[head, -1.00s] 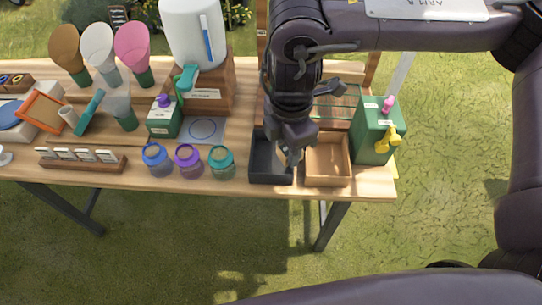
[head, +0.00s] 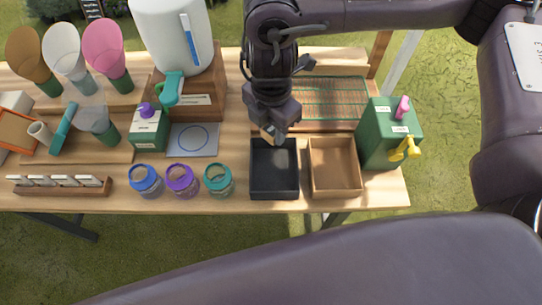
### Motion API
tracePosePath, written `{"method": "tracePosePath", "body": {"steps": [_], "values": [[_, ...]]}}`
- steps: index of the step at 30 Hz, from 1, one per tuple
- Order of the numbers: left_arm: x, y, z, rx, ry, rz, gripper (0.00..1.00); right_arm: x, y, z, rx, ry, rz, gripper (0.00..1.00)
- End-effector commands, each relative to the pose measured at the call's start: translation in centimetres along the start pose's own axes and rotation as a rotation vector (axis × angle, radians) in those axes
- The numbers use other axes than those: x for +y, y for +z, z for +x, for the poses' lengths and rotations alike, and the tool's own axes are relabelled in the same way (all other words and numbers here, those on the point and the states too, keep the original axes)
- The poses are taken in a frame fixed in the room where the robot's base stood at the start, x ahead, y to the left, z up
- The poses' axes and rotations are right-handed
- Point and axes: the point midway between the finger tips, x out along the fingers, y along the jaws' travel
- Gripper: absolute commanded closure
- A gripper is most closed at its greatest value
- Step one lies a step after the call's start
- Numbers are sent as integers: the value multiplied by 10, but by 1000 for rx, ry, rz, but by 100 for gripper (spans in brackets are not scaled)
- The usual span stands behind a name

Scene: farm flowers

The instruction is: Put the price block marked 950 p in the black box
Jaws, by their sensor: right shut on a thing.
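The black box (head: 274,194) stands open near the front edge of the table, and its visible floor is bare. My right gripper (head: 272,135) is over the back rim of the black box, pointing down. It is shut on a small pale tan block (head: 267,138), mostly hidden by the fingers. I cannot read any marking on the block, and cannot tell whether it touches the rim. My left gripper is not in view.
An empty wooden box (head: 335,190) stands right of the black box, with a green dispenser (head: 375,140) beyond. Several jars, including a teal-lidded one (head: 218,180), stand to the left. A wooden rack (head: 60,188) holds several small cards.

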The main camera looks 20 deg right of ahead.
Motion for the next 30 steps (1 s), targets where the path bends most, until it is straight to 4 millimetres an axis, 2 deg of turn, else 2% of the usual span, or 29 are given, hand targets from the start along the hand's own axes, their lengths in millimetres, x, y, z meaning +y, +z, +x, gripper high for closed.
{"method": "tracePosePath", "body": {"steps": [1,3,9,15,22,30], "values": [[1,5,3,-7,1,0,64,-2,-1,17,5,-7,3,86],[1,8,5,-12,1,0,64,-2,-1,37,5,-7,3,86],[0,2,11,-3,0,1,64,-1,-1,79,2,-4,3,86],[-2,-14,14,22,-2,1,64,0,0,95,1,-1,2,86],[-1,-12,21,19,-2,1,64,-1,0,126,2,-2,2,86],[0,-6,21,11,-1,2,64,0,0,128,-1,1,1,86]]}}
